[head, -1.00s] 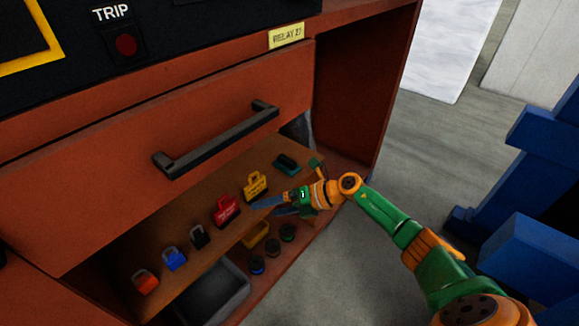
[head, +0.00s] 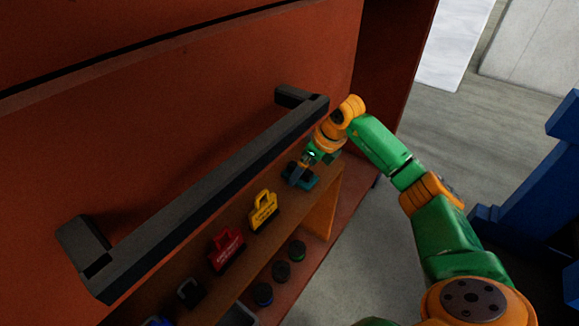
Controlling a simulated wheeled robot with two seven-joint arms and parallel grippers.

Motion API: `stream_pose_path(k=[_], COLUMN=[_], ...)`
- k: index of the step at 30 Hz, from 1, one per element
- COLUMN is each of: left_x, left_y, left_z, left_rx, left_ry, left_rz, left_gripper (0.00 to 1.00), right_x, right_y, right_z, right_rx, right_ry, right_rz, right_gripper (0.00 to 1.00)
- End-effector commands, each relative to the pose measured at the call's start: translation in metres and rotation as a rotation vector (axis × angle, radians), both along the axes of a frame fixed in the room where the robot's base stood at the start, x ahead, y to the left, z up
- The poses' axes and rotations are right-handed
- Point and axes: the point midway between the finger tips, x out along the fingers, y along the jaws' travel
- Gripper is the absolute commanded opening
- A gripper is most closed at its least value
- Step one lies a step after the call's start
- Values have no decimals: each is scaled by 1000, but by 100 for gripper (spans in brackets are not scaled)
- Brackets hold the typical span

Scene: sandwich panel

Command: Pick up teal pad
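The teal pad (head: 301,178) lies at the right end of the wooden shelf under the drawer front, in the head view. It has a dark part on top. My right gripper (head: 299,171) is right at the pad, with its fingers reaching down over it from behind. The fingers are small and partly lost against the dark part, so I cannot tell whether they are open or shut, or whether they touch it. My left gripper is out of view.
A yellow tag (head: 263,211), a red tag (head: 226,249) and a black padlock (head: 189,290) stand along the shelf. A large dark handle (head: 200,195) juts out above them. Several dark round pieces (head: 281,271) sit on the lower ledge.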

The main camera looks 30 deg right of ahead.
Motion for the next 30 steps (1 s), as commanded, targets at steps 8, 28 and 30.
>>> stream_pose_path(k=[8,28,30], left_x=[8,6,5], left_y=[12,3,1], left_z=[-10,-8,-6], left_rx=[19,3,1], left_ry=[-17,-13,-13], left_rz=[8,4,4], left_gripper=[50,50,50], right_x=[3,2,1], right_y=[5,4,3], right_z=[-12,-10,-8], right_rx=[1,1,1], right_ry=[0,3,3], right_rz=[-2,0,0], right_gripper=[92,11,11])
